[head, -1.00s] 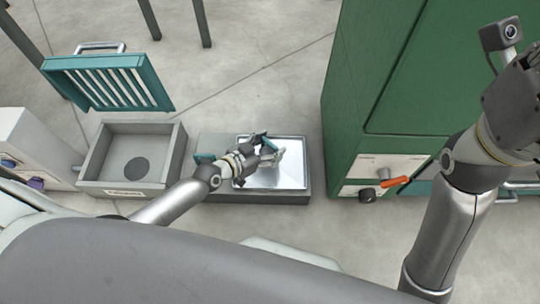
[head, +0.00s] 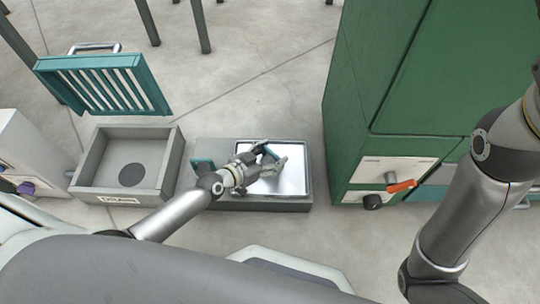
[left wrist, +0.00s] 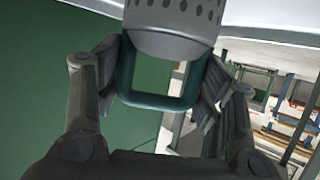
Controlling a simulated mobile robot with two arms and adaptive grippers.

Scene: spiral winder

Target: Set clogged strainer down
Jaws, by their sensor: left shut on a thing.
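The strainer shows in the left wrist view as a grey perforated cylinder (left wrist: 172,28) with a teal loop handle (left wrist: 160,101). My left gripper (left wrist: 160,75) is shut on that handle, its fingers on either side. In the head view the left gripper (head: 275,160) is over the shiny metal tray (head: 292,184) set in a low grey stand. A bit of teal shows between its fingers; the strainer's body is hard to make out there. I cannot tell whether the strainer touches the tray. My right gripper is outside the picture; only its arm shows.
A grey drain box (head: 122,195) stands left of the stand, with a raised teal slatted grate (head: 104,84) behind it. A green cabinet (head: 400,90) with an orange-handled valve (head: 402,186) stands on the right. The floor behind the stand is clear.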

